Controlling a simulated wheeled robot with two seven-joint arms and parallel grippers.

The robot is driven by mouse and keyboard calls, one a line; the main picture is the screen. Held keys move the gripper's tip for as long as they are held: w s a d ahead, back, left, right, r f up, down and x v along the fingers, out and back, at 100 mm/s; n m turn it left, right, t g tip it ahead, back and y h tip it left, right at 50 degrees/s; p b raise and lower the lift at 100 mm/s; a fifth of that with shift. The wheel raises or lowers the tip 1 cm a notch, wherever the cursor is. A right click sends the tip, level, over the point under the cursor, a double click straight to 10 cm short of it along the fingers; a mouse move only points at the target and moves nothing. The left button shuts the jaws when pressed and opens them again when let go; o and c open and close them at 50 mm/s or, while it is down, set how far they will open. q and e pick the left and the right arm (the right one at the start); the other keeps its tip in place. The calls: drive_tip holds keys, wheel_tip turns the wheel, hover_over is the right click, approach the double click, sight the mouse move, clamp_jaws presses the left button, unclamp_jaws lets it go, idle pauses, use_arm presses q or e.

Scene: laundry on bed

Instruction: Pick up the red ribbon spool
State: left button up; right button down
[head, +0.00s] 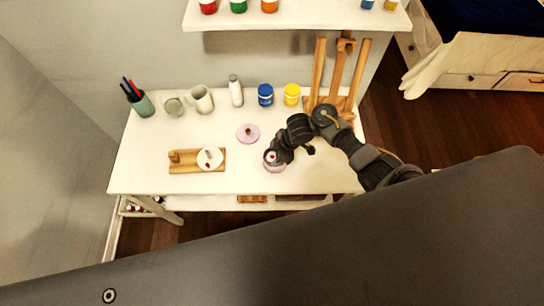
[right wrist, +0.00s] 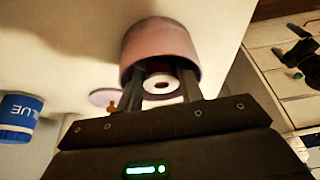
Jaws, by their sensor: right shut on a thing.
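The red ribbon spool (right wrist: 160,88) shows in the right wrist view as a white disc with a dark centre hole and a little red behind it. It is between the fingers of my right gripper (right wrist: 160,90), which is shut on it. The spool is at the mouth of a round pink container (right wrist: 160,45), with the fingers reaching inside the rim. In the head view my right gripper (head: 273,157) points down into the pink container (head: 275,167) on the white table, and mostly hides the spool. My left gripper is not in view.
A pink lid (head: 248,134) with a knob lies behind the container on the table (head: 150,180). A wooden board (head: 184,168) holds a white round item (head: 210,158). Mugs, a white bottle (head: 236,90), blue (head: 265,94) and yellow (head: 292,94) jars and an easel (head: 340,75) stand at the back.

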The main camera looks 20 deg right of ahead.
drive_tip(key=s+r+p, duration=0.4)
drive_tip(key=s+r, duration=0.7)
drive_tip(key=s, duration=0.2)
drive_tip(key=shift+s+a+r+p, duration=0.2)
drive_tip(key=shift+s+a+p, duration=0.05)
drive_tip(key=shift+s+p, duration=0.15)
